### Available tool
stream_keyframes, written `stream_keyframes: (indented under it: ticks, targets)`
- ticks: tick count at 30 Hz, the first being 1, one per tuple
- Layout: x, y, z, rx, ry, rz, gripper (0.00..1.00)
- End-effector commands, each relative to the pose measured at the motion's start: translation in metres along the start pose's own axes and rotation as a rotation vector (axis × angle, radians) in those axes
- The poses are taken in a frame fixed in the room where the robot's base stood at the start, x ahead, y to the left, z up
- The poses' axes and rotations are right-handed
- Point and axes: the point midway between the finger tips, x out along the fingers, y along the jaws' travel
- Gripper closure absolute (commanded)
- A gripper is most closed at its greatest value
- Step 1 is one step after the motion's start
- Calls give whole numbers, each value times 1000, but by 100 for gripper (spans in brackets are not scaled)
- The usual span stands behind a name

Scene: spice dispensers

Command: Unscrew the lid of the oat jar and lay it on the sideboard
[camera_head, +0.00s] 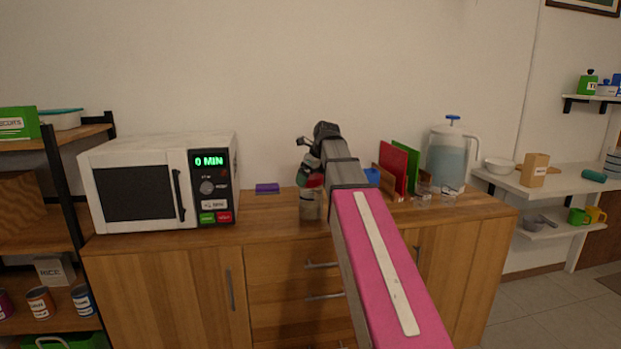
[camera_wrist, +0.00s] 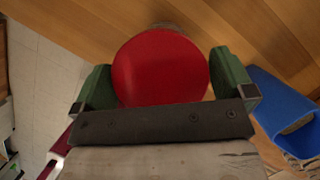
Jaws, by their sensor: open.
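The oat jar (camera_head: 309,209) stands upright on the wooden sideboard (camera_head: 268,210), partly behind my arm. Its red lid (camera_wrist: 160,66) fills the middle of the wrist view, seen from above, and sits on top of the jar. My gripper (camera_wrist: 166,80) is over the jar with its two green fingers on the left and right of the lid. The fingers are open; the right one shows a small gap to the lid, and the left one is very close to it. In the head view my gripper (camera_head: 309,178) is at the jar's top.
A white microwave (camera_head: 140,190) stands on the sideboard's left, with a purple sponge-like block (camera_head: 267,188) to its right. A blue container (camera_wrist: 277,101) is close right of my gripper. Red and green boards (camera_head: 393,165) and a water pitcher (camera_head: 452,155) stand farther right.

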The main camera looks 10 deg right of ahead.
Motion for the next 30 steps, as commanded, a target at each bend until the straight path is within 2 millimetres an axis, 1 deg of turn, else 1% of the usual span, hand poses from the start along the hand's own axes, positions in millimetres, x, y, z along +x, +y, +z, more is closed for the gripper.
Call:
stream_keyframes:
  ticks: [6, 9, 14, 18, 21, 27, 28, 29, 30]
  targets:
    - [0, 1, 0, 215, 2, -88, 0]
    - [0, 0, 0, 274, 2, -112, 0]
    - [0, 0, 0, 329, 4, -134, 0]
    - [0, 0, 0, 430, 4, -175, 0]
    - [0, -1, 0, 472, 4, -193, 0]
    - [0, -1, 0, 480, 4, -195, 0]
    - [0, -1, 0, 479, 4, -195, 6]
    - [0, -1, 0, 479, 4, -195, 16]
    - [0, -1, 0, 479, 4, -195, 29]
